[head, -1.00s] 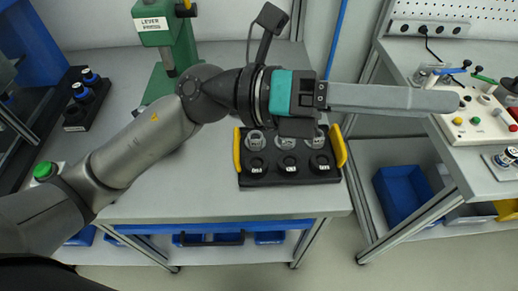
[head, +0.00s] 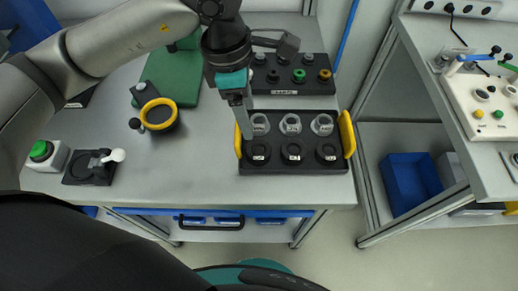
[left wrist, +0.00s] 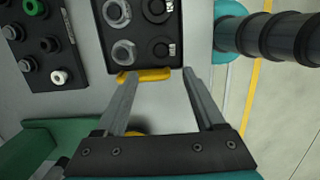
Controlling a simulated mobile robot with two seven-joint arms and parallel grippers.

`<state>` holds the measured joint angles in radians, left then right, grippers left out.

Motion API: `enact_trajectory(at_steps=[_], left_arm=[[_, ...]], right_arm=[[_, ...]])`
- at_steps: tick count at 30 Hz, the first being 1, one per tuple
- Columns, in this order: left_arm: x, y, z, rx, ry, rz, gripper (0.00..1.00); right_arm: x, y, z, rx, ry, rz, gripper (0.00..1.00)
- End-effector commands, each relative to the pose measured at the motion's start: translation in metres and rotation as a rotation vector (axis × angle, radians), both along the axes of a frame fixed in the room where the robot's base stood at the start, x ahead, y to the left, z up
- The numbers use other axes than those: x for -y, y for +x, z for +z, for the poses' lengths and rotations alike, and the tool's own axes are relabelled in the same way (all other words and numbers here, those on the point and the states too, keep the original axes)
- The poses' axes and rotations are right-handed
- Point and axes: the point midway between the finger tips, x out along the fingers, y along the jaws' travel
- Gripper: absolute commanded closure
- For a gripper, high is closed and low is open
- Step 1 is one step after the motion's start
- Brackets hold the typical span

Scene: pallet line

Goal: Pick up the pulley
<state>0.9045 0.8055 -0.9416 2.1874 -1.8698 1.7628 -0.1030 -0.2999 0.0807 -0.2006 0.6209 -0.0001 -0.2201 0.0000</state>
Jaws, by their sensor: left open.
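Which part is the pulley I cannot tell for certain. Small round parts, among them green, orange and black ones, sit in the black parts rack (head: 294,88) at the back of the bench; the rack also shows in the left wrist view (left wrist: 68,80). The black tray (head: 292,169) with yellow handles holds three pale metallic round pieces behind three labelled black round places. My left gripper (head: 246,136) points down by the tray's left handle. My right gripper is not in view.
A yellow-rimmed black round fixture (head: 159,114), a green press base (head: 170,80), a green button box (head: 46,157) and a black block with a white-tipped lever (head: 92,167) stand left. The bench front is mostly clear. A second bench with a control panel (head: 485,105) stands right.

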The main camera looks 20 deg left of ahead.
Motion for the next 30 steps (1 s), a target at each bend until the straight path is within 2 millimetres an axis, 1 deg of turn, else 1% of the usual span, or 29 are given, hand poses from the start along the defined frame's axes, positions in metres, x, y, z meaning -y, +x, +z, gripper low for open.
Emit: enact_trajectory(at_steps=[1,3,7,9,14,16,21,24,27,30], left_arm=[[0.002,-0.001,-0.014,-0.006,-0.001,0.001,0.29],[0.004,0.0,-0.029,-0.006,-0.002,0.001,0.29],[0.008,0.001,-0.052,-0.004,-0.002,0.0,0.29],[0.009,0.002,-0.06,-0.003,-0.003,0.0,0.29],[0.011,0.002,-0.068,-0.002,-0.004,0.0,0.29],[0.012,0.002,-0.075,-0.003,-0.003,-0.001,0.29],[0.016,0.001,-0.102,-0.005,-0.004,0.0,0.29],[0.017,0.002,-0.113,-0.004,-0.004,0.0,0.29],[0.018,0.003,-0.118,-0.002,-0.005,0.0,0.29],[0.018,0.003,-0.118,-0.001,-0.004,-0.001,0.29]], right_arm=[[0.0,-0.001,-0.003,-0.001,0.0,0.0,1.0],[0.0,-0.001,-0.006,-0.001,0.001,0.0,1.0],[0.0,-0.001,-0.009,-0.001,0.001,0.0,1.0],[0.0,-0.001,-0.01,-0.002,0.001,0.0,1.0],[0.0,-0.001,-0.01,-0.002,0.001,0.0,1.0],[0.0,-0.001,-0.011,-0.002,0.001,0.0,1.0],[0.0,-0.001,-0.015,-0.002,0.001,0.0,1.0],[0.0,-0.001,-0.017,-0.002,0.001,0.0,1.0],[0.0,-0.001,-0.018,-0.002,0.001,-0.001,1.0],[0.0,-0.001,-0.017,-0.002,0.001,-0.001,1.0]])
